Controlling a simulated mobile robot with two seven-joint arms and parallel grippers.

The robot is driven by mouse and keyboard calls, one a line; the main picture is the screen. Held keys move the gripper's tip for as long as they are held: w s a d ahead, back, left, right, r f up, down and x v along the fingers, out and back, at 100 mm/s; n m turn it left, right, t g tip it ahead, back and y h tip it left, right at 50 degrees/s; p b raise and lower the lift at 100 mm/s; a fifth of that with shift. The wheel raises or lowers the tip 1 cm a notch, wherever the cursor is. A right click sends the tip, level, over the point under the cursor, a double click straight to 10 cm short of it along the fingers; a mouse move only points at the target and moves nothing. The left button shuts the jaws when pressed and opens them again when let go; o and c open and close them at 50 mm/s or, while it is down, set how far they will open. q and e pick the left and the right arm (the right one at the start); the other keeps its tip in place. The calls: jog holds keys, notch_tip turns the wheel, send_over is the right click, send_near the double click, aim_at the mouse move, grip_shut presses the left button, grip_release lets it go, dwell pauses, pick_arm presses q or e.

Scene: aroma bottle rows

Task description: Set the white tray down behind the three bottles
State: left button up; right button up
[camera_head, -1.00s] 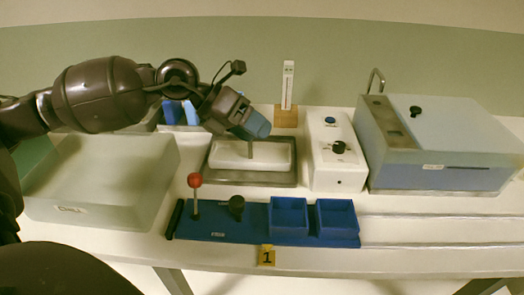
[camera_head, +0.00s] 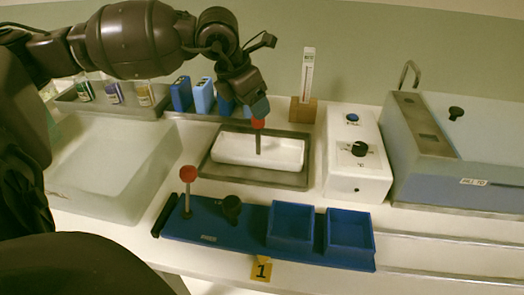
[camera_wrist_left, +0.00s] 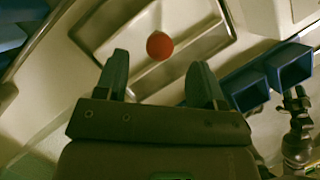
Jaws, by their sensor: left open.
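The white tray (camera_head: 285,152) lies flat in a shallow grey metal pan (camera_head: 219,170) at mid-table. An upright grey post with a red knob (camera_head: 258,124) rises from it. My left gripper (camera_head: 257,108) is just above the knob, pointing down. In the left wrist view my left gripper (camera_wrist_left: 158,72) is open, and the red knob (camera_wrist_left: 159,46) shows just beyond and between its fingertips. The jaws are not closed on it. Three bottles with green, purple and yellow labels (camera_head: 84,91) (camera_head: 114,93) (camera_head: 145,95) stand in a row at the back left.
Blue blocks (camera_head: 203,95) stand right of the bottles. A large pale basin (camera_head: 150,175) is at left. A blue base (camera_head: 230,235) with a red-topped lever is in front. A white control box (camera_head: 357,165) and a thermometer (camera_head: 307,75) stand right of the pan.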

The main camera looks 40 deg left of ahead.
aim_at(258, 137)
pick_arm(q)
jog(key=b+x, duration=0.1)
jog(key=x, duration=0.3)
jog(key=shift+s+b, duration=0.15)
jog(key=shift+b, duration=0.15)
jog(key=shift+w+f, duration=0.35)
jog(key=shift+f, duration=0.25)
jog(key=shift+r, duration=0.2)
jog(key=shift+s, duration=0.1)
jog(key=shift+c, duration=0.7)
grip_shut()
pick_arm(e)
jog(key=shift+w+a+f+n, duration=0.1)
jog(key=shift+w+a+n, duration=0.1)
jog(key=shift+w+n, duration=0.25)
